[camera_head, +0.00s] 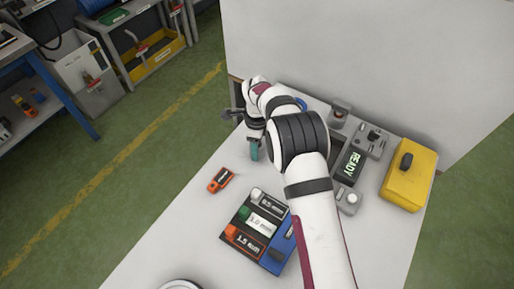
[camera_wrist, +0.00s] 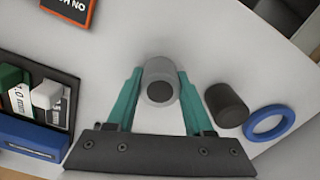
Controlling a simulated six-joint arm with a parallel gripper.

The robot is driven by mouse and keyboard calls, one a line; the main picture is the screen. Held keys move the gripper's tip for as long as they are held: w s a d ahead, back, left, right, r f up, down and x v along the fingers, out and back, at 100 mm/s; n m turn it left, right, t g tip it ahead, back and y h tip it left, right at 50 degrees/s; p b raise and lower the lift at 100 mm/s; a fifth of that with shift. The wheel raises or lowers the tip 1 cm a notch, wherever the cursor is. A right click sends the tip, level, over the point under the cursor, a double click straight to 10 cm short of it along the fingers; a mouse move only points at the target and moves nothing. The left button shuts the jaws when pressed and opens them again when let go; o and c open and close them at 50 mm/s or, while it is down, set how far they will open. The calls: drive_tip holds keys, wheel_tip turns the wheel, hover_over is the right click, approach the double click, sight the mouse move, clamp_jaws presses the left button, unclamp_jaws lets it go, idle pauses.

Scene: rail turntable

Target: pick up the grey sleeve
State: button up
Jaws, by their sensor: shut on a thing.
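The grey sleeve (camera_wrist: 161,92) is a short light-grey cylinder with a dark round end, in the upper middle of the wrist view. My gripper (camera_wrist: 160,76) has its two teal fingers on either side of the sleeve, shut on it. In the head view my gripper (camera_head: 254,151) is over the white table near its far left edge, and I cannot make out the sleeve there. I cannot tell whether the sleeve touches the table.
A dark cylinder (camera_wrist: 228,105) stands close right of my gripper, with a blue ring (camera_wrist: 269,122) beyond it. An orange device (camera_head: 221,180), a labelled tray (camera_head: 237,236), a READY display (camera_head: 350,164) and a yellow box (camera_head: 408,180) are on the table. A white panel (camera_head: 400,65) rises behind.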

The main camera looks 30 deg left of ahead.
clamp_jaws()
